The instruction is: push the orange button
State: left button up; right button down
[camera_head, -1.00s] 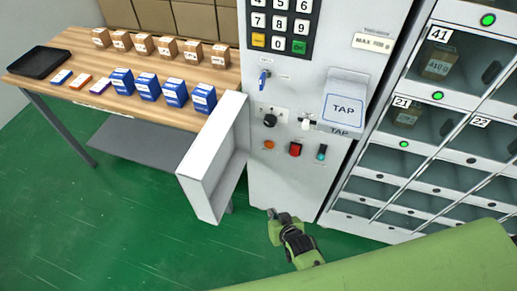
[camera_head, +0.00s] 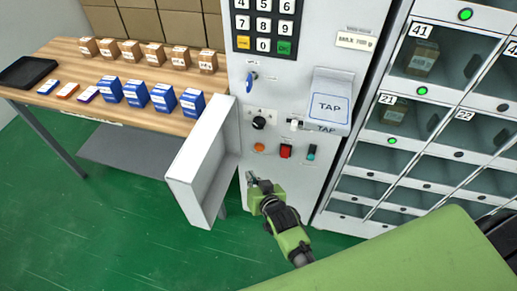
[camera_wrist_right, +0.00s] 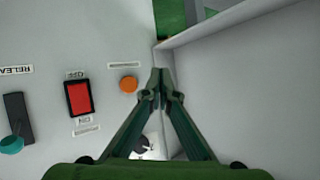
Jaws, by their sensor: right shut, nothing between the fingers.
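The orange button (camera_head: 259,147) is a small round knob low on the left side of the grey machine panel (camera_head: 300,185). My right gripper (camera_head: 254,178) is just below it in the head view, with its fingers shut and empty. In the right wrist view the orange button (camera_wrist_right: 129,84) is left of the shut fingertips (camera_wrist_right: 156,80), near the inner corner of the panel. I cannot tell the exact gap between fingertips and panel. My left gripper is not in view.
A red rocker switch (camera_head: 285,151) and a teal-tipped switch (camera_head: 311,152) sit right of the button. A black knob (camera_head: 259,122) is above. A white tray-like side wall (camera_head: 196,178) juts out on the left. Numbered lockers (camera_head: 400,150) stand at right.

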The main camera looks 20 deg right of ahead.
aim_at(259, 147)
jog(key=w+d+b, duration=0.2)
jog(key=w+d, duration=0.2)
jog(key=w, duration=0.3)
jog(key=shift+d+b, duration=0.3)
jog(key=shift+d, duration=0.1)
dwell(1.1)
jog(key=shift+w+d, duration=0.25)
jog(key=shift+w, duration=0.1)
